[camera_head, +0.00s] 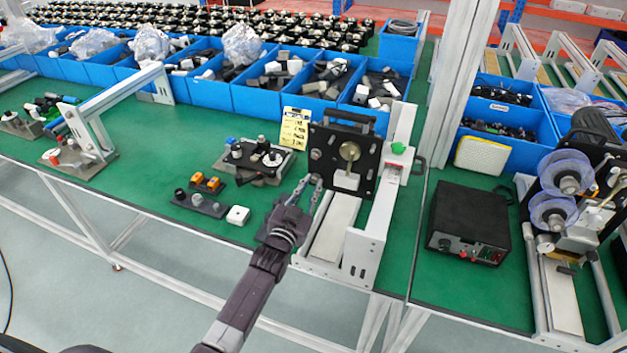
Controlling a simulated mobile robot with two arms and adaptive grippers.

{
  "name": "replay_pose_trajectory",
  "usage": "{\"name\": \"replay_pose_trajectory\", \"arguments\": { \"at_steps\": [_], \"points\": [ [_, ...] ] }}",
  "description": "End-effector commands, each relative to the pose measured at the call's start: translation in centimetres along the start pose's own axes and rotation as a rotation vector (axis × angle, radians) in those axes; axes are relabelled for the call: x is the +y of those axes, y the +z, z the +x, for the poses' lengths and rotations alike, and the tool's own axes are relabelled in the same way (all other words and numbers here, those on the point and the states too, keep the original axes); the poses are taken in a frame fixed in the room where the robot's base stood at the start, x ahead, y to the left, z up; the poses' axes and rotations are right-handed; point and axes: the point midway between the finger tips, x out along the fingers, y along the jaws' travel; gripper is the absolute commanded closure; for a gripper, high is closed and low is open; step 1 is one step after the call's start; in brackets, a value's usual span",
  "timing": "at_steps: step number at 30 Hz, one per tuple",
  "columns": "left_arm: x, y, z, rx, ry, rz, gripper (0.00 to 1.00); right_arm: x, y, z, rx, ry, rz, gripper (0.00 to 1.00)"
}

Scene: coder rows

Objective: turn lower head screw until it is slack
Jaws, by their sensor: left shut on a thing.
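A black upright head plate (368,155) with a brass round part in its middle stands on a white metal fixture at the table's front edge. A grey knob (315,154) shows on its left side, above my gripper. My left gripper (311,182) reaches up from the bottom of the head view to the lower left corner of this plate. Its fingers are shut on the lower head screw there. The screw is small and mostly hidden by the fingertips. My right gripper is not in view.
A black box with knobs (470,222) stands to the right. Small black and white fixtures (255,160) and a white block (238,215) lie left of my gripper. Blue bins (262,98) line the back. Green table shows bare at the left front (150,185).

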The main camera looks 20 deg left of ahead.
Motion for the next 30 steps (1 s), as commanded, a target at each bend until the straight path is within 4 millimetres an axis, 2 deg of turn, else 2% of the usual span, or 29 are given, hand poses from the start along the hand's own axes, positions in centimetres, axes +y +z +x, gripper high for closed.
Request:
{"name": "replay_pose_trajectory", "arguments": {
  "at_steps": [2,3,6,16,30],
  "points": [
    [-0.1,-0.1,0.0,-0.002,0.000,-0.177,1.00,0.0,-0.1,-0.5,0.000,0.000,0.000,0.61],
    [0.0,0.0,0.0,-0.001,0.000,-0.159,0.81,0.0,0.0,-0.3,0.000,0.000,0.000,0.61],
    [0.0,0.0,0.0,-0.001,0.000,-0.153,0.72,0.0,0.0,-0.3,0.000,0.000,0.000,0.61],
    [0.0,-0.1,-0.4,-0.001,0.000,-0.150,0.72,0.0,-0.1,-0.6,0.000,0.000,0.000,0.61],
    [0.0,-0.1,-4.2,-0.003,0.000,-0.149,0.72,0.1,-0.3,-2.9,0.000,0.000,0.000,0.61]
  ]
}}
